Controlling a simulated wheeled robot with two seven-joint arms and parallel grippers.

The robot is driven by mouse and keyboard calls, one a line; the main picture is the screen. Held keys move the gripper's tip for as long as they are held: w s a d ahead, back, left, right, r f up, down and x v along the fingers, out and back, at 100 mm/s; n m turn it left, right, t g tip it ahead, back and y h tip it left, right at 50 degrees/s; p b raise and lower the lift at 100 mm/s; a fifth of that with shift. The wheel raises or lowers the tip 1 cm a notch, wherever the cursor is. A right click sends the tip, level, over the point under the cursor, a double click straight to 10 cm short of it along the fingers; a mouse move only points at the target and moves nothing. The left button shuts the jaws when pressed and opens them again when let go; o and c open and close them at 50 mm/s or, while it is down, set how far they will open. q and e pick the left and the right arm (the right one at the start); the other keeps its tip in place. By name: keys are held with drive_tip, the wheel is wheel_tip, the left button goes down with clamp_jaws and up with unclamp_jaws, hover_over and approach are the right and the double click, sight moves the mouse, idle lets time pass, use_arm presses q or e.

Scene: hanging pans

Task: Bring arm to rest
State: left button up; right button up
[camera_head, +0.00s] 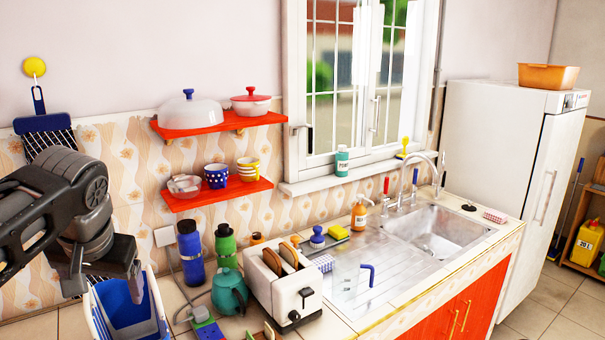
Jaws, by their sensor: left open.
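My left arm comes in from the left edge, and my left gripper (105,277) hangs at its end, pointing down. Its jaws are open, with nothing seen between them. Behind the arm, a blue-handled utensil with a dark slatted lower part (42,122) hangs on the wall below a yellow round hook (35,67). The arm hides its lower end. The gripper is below and right of this utensil in the picture. My right gripper is out of view.
A blue and white bin (158,300) stands below the gripper. Right of it, the counter holds bottles, a teal kettle (230,292) and a toaster (283,285). Two red shelves (218,194) carry pots and cups. A sink (432,232) and white fridge (490,150) are farther right.

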use_arm(q)
drive_tip(key=w+d+f+m+t+h, duration=0.3)
drive_tip(key=w+d+f+t+h, duration=0.15)
drive_tip(key=w+d+f, duration=0.8)
drive_tip(key=d+f+g+h+b, duration=0.1)
drive_tip(key=d+f, duration=0.4)
drive_tip(key=f, duration=0.4)
drive_tip(key=d+f+g+h+b, duration=0.1)
drive_tip(key=d+f+h, duration=0.1)
drive_tip(key=d+f, duration=0.5)
drive_tip(key=s+f+n+g+b, duration=0.1)
drive_tip(key=s+f, duration=0.7)
drive_tip(key=f, duration=0.4)
drive_tip(key=s+f+n+g, duration=0.2)
drive_tip(key=s+f, duration=0.6)
drive_tip(key=f, duration=0.4)
drive_tip(key=s+d+f+g, duration=0.1)
drive_tip(key=s+f, duration=0.3)
drive_tip(key=s, duration=0.3)
drive_tip(key=s+f+g+b, duration=0.1)
drive_tip(key=s+f+g, duration=0.1)
drive_tip(key=s+f, duration=0.2)
drive_tip(key=s, duration=0.3)
drive_tip(key=shift+d+f, duration=0.35)
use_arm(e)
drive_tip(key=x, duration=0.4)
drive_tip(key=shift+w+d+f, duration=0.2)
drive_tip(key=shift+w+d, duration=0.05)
use_arm(q)
drive_tip(key=shift+c, duration=0.5)
